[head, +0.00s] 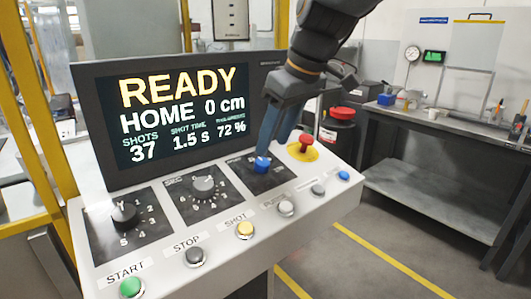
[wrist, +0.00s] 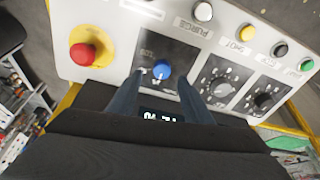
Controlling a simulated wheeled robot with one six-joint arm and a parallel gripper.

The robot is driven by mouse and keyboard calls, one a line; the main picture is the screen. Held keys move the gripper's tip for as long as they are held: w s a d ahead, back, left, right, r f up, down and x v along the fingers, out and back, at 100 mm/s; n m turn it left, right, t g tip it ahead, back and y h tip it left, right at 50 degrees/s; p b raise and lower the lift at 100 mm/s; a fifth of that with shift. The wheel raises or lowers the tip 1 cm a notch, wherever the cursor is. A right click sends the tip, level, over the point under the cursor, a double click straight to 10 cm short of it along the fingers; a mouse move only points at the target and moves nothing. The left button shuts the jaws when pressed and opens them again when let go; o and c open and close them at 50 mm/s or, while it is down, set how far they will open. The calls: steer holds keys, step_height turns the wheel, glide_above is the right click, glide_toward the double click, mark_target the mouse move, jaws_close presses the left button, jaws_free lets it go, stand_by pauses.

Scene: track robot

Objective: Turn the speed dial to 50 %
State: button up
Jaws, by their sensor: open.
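The control panel (head: 215,205) carries three dials on black plates. The right one is a blue dial (head: 262,164); its lettering is partly hidden and too small to read, so I cannot confirm it is the speed dial. In the wrist view the blue dial (wrist: 161,70) shows a pale pointer mark. My gripper (head: 273,146) is open, pointing down at this dial. In the wrist view its two blue fingers (wrist: 160,84) stand apart on either side, just short of the dial; contact cannot be told. The screen (head: 180,115) reads READY, HOME 0 cm, 37, 1.5 s and 72 %.
A red mushroom button (head: 305,142) on a yellow base stands close right of the blue dial. A row of coloured push buttons (head: 245,230) runs along the front. The screen rises behind.

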mark_target(263, 162)
steer(key=x, duration=0.5)
steer(key=shift+a+f, duration=0.3)
steer(key=shift+f, duration=0.05)
steer(key=shift+c, duration=0.5)
steer(key=c, duration=1)
steer(key=shift+o, duration=0.2)
steer(key=shift+m+p, duration=0.3)
steer(key=shift+p, duration=0.2)
steer(key=m+p, duration=0.5)
steer(key=shift+s+r+m+t+h, duration=0.2)
steer(key=shift+m+t+h, duration=0.1)
steer(key=m+p, duration=0.4)
steer(key=p, duration=0.2)
steer(key=shift+a+m+h, duration=0.15)
steer(key=shift+m+h, duration=0.15)
steer(key=shift+f+m+p, duration=0.1)
steer(key=shift+m+p, duration=0.4)
steer(key=shift+p, duration=0.25)
steer(key=shift+f, duration=0.1)
